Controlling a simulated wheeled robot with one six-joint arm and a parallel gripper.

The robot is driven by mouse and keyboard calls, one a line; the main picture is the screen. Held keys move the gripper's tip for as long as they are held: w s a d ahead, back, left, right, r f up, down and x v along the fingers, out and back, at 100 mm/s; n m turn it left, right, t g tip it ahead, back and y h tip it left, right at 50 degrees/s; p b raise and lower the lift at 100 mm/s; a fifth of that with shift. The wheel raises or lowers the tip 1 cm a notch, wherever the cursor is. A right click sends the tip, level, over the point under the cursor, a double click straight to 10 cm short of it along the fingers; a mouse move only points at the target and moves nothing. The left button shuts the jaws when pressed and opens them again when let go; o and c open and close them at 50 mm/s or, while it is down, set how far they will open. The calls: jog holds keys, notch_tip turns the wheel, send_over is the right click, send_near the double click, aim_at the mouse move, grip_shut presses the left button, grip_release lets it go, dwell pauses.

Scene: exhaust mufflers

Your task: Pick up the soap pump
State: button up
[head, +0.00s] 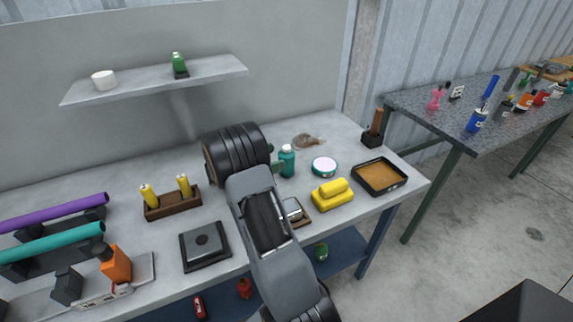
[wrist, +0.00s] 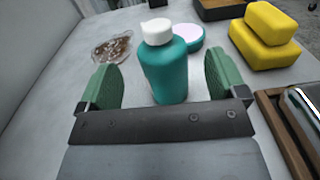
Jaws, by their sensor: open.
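The soap pump, a teal bottle with a white top (head: 287,162), stands upright on the grey workbench (head: 330,228). In the wrist view the soap pump (wrist: 164,72) is centred ahead, between the two green fingers of my gripper (wrist: 163,82). The fingers are open, with a visible gap on each side of the bottle. In the head view my gripper (head: 277,168) is beside the bottle, and my arm hides part of the bench.
A round teal-rimmed tin (head: 324,167) and a brown stain-like patch (head: 309,141) lie behind the bottle. Yellow blocks (head: 333,194) and a black tray (head: 380,177) are to the right. A wall shelf (head: 150,80) hangs above at the left.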

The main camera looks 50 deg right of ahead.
jog(key=x, duration=0.5)
jog(key=shift+a, duration=0.1)
jog(key=c, duration=1.2)
jog(key=shift+r, duration=0.1)
